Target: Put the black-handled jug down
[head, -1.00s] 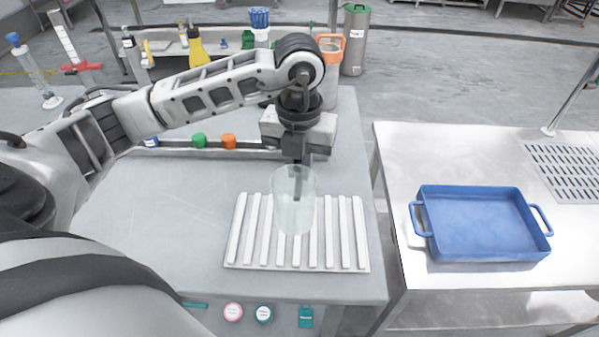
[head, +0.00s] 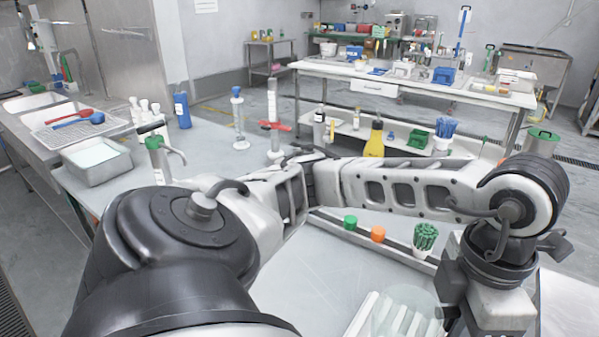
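The clear jug (head: 402,312) shows at the bottom edge in the head view, cut off by the frame, in front of a white ribbed rack (head: 362,315). My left arm crosses from the left, and its gripper (head: 456,318) is at the lower right, beside the jug. It appears shut on the jug's handle, though its fingertips and the handle are mostly hidden or cut off. Whether the jug touches the rack cannot be seen. My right gripper is not in view.
A green cap (head: 351,222), an orange cap (head: 378,234) and a cup of green sticks (head: 425,238) stand behind the rack. A sink counter (head: 40,140) lies left. A long bench (head: 440,88) stands behind. The grey tabletop (head: 310,285) left of the rack is clear.

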